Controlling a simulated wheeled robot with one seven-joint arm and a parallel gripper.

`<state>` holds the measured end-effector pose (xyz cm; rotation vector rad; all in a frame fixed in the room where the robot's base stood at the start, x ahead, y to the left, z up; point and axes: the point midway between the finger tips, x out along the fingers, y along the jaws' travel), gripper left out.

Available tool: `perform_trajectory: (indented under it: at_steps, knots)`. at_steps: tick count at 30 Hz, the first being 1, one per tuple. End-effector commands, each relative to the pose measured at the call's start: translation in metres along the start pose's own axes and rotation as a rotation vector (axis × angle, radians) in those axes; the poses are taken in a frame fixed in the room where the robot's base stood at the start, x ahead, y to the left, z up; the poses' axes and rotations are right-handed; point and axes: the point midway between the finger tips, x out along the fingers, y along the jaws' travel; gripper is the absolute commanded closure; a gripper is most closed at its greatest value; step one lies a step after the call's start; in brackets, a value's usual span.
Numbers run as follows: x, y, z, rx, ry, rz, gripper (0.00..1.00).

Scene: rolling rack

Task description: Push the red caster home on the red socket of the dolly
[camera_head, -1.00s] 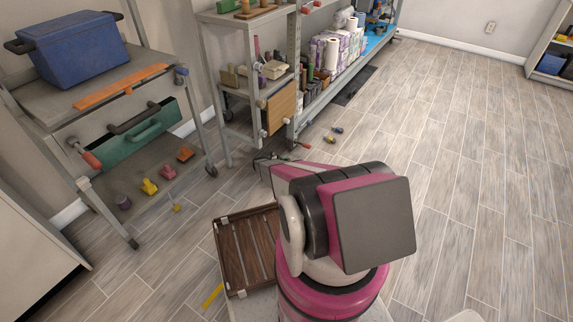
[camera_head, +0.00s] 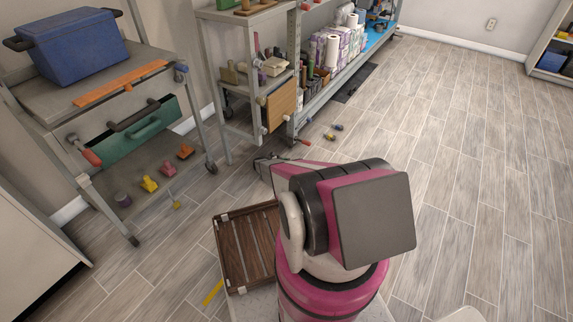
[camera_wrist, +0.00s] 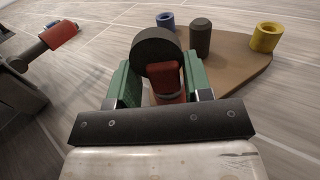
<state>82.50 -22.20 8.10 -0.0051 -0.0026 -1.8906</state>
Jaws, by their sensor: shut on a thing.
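The wrist view shows my gripper (camera_wrist: 160,82) with its green fingers shut on the red caster (camera_wrist: 164,74), whose dark round wheel (camera_wrist: 155,43) is turned up in the picture. Beyond it lies the brown dolly board (camera_wrist: 228,78), with a blue socket (camera_wrist: 165,20), a dark upright post (camera_wrist: 201,38) and a yellow socket (camera_wrist: 267,37). The red socket cannot be made out; the caster and fingers cover the near part of the board. I cannot tell whether the caster touches the dolly. In the head view my gripper (camera_head: 264,164) shows only in part beyond my arm.
A red-handled part (camera_wrist: 60,34) on a grey frame stands at the left in the wrist view. In the head view, grey racks (camera_head: 232,105) line the wall, a brown slatted crate (camera_head: 225,250) sits beside my base, and open floor (camera_head: 460,180) lies right.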

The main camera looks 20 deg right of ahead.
Motion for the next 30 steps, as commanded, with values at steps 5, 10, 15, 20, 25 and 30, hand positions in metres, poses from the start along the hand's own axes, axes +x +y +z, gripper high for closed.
perform_trajectory:
  at_steps: [5,10,15,20,25,30]
  knots:
    - [0.0,0.0,-0.002,0.0,0.001,0.0,0.28]
    - [0.0,0.0,-0.001,0.0,0.001,0.0,0.24]
    - [-0.002,0.0,-0.002,0.0,0.001,0.001,0.24]
    - [-0.019,0.001,-0.002,0.001,0.001,0.003,0.24]
    - [-0.051,0.001,-0.002,0.001,0.001,0.002,0.24]
    - [-0.081,0.001,-0.002,0.0,0.001,0.002,0.24]
